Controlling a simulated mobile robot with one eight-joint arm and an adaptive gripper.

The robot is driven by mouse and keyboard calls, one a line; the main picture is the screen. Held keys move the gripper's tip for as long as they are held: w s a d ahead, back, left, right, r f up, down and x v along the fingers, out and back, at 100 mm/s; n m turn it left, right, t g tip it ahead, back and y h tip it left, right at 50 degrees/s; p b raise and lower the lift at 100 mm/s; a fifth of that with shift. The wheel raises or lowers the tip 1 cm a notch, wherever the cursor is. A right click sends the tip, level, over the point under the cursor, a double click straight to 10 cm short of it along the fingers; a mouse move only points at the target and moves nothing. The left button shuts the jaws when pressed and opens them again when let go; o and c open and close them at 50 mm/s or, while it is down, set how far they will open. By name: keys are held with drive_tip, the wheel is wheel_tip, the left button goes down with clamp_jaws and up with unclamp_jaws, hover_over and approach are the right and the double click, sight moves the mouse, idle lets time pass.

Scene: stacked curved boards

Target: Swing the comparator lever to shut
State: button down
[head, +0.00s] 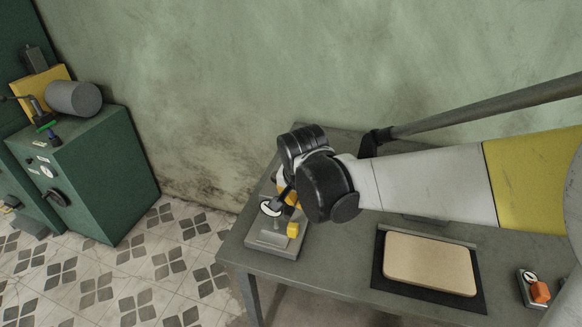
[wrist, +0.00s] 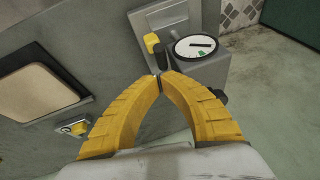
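The comparator is a grey block (head: 272,241) at the left end of the table, with a white round dial (head: 270,208) and a yellow lever knob (head: 293,229). In the wrist view its dial (wrist: 195,47) lies just beyond my fingers, and the yellow lever knob (wrist: 151,42) stands left of the dial. My gripper (wrist: 161,75) has its two yellow fingertips together, just short of the knob. I see nothing clearly held between them, and cannot tell whether they touch the lever. In the head view my wrist hides much of the gripper (head: 290,197).
A tan board on a dark mat (head: 378,275) lies mid-table. A small device with an orange knob (head: 540,292) sits at the right. A green cabinet (head: 95,185) with a grey cylinder (head: 74,98) stands left, across tiled floor. The wall is close behind the table.

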drive_tip(key=p+v, duration=0.4)
drive_tip(key=v, duration=0.7)
drive_tip(key=s+d+f+n+t+b, duration=0.1)
drive_tip(key=s+d+f+n+b, duration=0.1)
drive_tip(key=s+d, duration=0.5)
drive_tip(key=s+d+f+n+t+b, duration=0.1)
drive_tip(key=s+d+f+n+b, duration=0.2)
drive_tip(key=s+d+b, duration=0.3)
drive_tip(key=shift+s+d+f+t, duration=0.3)
drive_tip(key=shift+s+d+f, duration=0.15)
drive_tip(key=shift+d, duration=0.6)
